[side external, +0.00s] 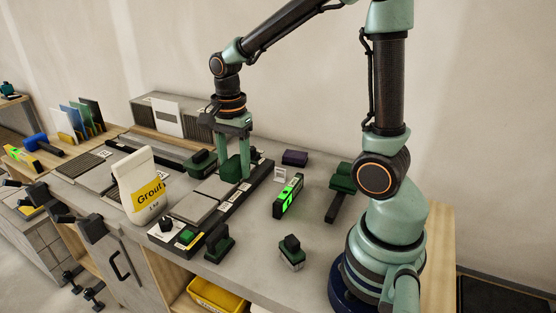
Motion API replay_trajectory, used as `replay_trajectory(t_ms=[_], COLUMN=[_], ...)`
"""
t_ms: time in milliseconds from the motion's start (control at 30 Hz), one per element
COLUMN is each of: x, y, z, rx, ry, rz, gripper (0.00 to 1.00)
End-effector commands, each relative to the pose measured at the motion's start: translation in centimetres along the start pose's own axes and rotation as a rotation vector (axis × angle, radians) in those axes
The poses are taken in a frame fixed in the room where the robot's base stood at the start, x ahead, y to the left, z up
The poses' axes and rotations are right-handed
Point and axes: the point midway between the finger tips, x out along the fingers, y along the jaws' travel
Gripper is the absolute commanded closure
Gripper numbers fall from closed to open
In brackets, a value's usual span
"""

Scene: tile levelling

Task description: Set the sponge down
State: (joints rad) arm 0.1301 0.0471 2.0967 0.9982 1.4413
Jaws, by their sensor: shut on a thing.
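My gripper (233,168) points straight down over the tile area in the middle of the bench. Its two pale green fingers are shut on a dark green block-like piece (232,170), which appears to be the sponge or its grip. The underside of the held piece is hard to make out, so I cannot tell whether it touches the surface below. Grey tiles (194,207) lie in front of the gripper, beside a long black rail (240,203).
A grout bag (143,187) stands left of the tiles. A green-lit level (288,196), a purple block (294,157) and several green-handled tools (217,243) stand around the rail. Bare bench (258,235) shows between the tools at the front.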

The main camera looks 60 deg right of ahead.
Motion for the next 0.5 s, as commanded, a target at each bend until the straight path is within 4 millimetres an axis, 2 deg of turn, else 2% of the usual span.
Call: replay_trajectory(t_ms=[33, 300, 500], x=[1.4, 8.0, 11.1], y=[0.2, 0.2, 0.1], z=[0.0, 0.0, 0.0], rx=[0.0, 0.0, 0.0], ry=[-0.001, -0.001, 0.0], rz=[0.008, 0.008, 0.003], gripper=[0.98, 0.98, 0.98])
